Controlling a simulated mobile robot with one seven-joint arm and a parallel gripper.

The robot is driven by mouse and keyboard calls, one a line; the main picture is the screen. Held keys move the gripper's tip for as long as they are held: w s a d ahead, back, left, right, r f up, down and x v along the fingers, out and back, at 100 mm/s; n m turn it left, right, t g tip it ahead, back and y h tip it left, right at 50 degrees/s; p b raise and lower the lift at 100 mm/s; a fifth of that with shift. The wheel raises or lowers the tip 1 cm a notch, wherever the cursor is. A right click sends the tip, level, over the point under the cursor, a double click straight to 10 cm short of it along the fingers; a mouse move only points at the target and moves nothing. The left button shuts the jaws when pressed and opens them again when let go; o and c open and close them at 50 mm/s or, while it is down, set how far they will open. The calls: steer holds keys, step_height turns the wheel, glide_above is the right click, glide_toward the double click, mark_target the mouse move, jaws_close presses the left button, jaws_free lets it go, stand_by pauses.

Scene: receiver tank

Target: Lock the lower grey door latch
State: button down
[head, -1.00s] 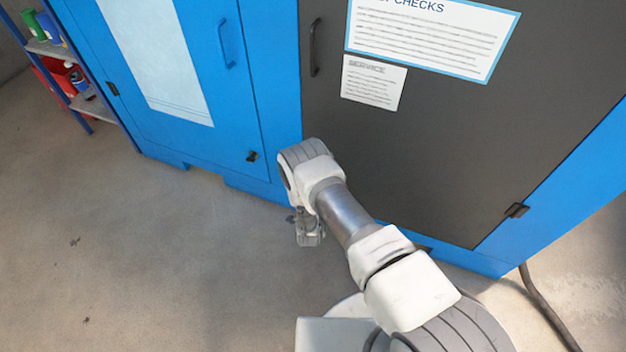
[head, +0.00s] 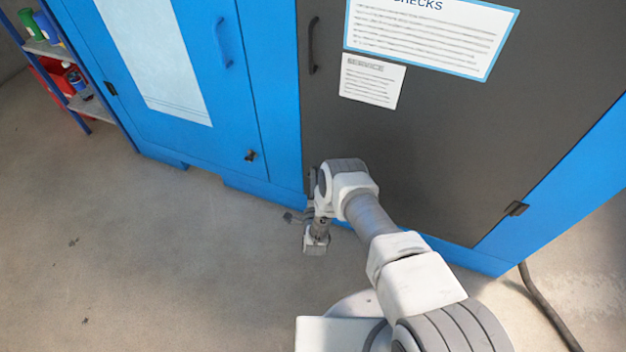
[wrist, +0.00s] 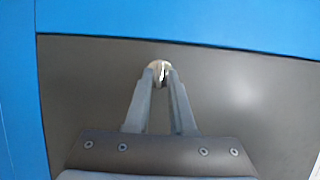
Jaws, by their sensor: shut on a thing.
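The grey door (head: 430,150) stands shut in its blue frame in the head view. It also fills most of the wrist view (wrist: 240,100). A small pale metal latch (wrist: 159,65) sits on the door close to the blue frame edge in the wrist view. My gripper (wrist: 161,74) is shut on this latch, with its two fingertips closing on either side of it. The fingertips partly cover the latch, so its exact angle is hard to tell.
A blue door with its own handle (head: 222,45) and a small dark latch (head: 251,156) is left of the grey door. The grey door has a dark handle (head: 313,45) and a hinge (head: 516,209). A shelf stands far left. The floor (head: 130,260) is clear; a cable (head: 545,305) lies at right.

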stand_by(0.4)
steer(key=c, duration=0.9)
jaws_free()
steer(key=shift+c, duration=0.2)
steer(key=shift+s, duration=0.15)
